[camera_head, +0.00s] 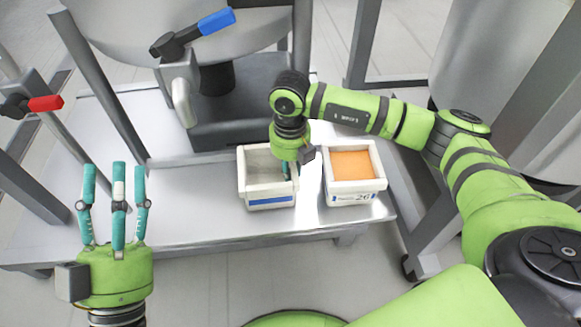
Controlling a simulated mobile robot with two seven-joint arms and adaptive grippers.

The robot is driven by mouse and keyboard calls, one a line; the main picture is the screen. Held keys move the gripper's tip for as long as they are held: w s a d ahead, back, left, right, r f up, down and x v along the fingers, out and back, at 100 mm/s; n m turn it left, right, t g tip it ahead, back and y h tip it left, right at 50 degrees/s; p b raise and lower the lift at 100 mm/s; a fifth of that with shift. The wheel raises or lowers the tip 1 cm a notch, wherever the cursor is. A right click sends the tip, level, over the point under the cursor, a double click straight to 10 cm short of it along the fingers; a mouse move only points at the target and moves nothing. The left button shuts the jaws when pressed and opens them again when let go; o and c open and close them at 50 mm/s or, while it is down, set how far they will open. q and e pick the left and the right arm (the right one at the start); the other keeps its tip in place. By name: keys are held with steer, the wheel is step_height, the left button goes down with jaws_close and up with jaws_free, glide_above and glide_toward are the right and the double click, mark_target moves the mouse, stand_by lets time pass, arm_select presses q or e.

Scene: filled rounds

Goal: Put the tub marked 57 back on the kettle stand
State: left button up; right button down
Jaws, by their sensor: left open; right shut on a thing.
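My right gripper (287,172) points down and is shut on the right wall of a white tub (267,197). This tub has a blue stripe on its front and a grey inside; no number can be read on it. It is at the front part of the steel stand (190,205) below the kettle; whether it rests there or hangs just above is unclear. A second white tub (355,187), marked 26 and filled with orange, stands to its right on the stand. My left gripper (116,172) is open and empty, fingers up, at the left front.
The large steel kettle (120,35) on a dark base (235,115) stands behind the tubs. A blue-handled valve (205,28) and a red-handled valve (35,104) stick out. Steel posts frame the stand. Its front left top is bare.

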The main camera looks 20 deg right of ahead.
arm_select(q)
steer(key=shift+s+r, duration=0.15)
steer(key=shift+r, duration=0.05)
arm_select(e)
steer(key=shift+f, duration=0.1)
steer(key=c, duration=1.1)
jaws_free()
arm_select(q)
steer(key=shift+s+r+h, duration=0.2)
steer(key=shift+r+h, duration=0.05)
steer(key=shift+h, duration=0.05)
steer(key=shift+w, duration=0.1)
